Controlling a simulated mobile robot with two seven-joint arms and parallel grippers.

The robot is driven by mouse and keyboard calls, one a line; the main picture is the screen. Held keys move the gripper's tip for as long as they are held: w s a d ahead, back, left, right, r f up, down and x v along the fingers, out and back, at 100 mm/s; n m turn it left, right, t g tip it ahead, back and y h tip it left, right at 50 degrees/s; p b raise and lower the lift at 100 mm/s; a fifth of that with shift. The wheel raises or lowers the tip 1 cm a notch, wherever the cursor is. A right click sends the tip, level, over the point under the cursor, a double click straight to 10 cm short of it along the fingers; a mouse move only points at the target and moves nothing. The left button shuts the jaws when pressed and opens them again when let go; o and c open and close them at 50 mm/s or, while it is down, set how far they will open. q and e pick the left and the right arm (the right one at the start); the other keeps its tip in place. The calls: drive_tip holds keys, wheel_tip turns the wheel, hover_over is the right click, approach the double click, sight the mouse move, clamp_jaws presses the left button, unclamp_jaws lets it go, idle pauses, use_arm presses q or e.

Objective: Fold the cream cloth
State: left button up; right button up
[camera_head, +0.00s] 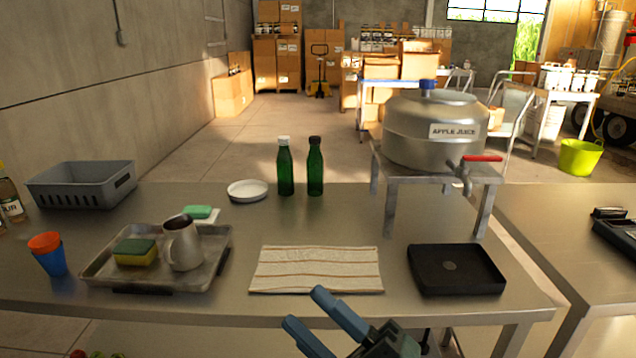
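The cream cloth (316,270) with brown stripes lies flat on the metal table, near its front edge and in the middle of the head view. It looks like a wide rectangle; I cannot tell how many layers it has. My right gripper (318,310) is in front of the cloth at the bottom of the view. Its two blue-grey fingers are apart, with nothing between them. The upper finger's tip appears close to the cloth's front edge; I cannot tell whether it touches. My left gripper is not in view.
A metal tray (100,272) with a sponge (136,254) and a steel jug (183,246) stands left of the cloth. A black tray (455,285) lies right, below the juice tank (434,125) on its stand. Green bottles (285,170) and a white dish (248,191) stand behind. Bare table surrounds the cloth.

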drive_tip(key=w+d+f+m+t+h+p, duration=0.1)
drive_tip(key=d+f+m+t+h, duration=0.1)
drive_tip(key=d+f+m+h, duration=0.45)
drive_tip(key=w+d+f+m+t+h+p, duration=0.1)
drive_tip(key=w+d+f+m+h, duration=0.15)
drive_tip(key=f+m+h, duration=0.7)
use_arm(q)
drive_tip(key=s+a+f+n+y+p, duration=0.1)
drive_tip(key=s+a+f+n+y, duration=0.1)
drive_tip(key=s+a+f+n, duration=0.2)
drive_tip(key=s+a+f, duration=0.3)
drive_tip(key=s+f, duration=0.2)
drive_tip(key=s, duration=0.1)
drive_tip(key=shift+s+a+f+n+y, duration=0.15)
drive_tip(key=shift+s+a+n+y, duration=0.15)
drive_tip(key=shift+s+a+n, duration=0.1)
use_arm(e)
drive_tip(key=s+d+f+m+g, duration=0.2)
drive_tip(key=s+f+m, duration=0.1)
drive_tip(key=s+f, duration=0.2)
drive_tip(key=s+d+f+m+g+h, duration=0.1)
drive_tip(key=s+d+f+m+g, duration=0.2)
drive_tip(key=f, duration=0.6)
drive_tip(key=shift+s+d, duration=0.2)
drive_tip(key=shift+s, duration=0.7)
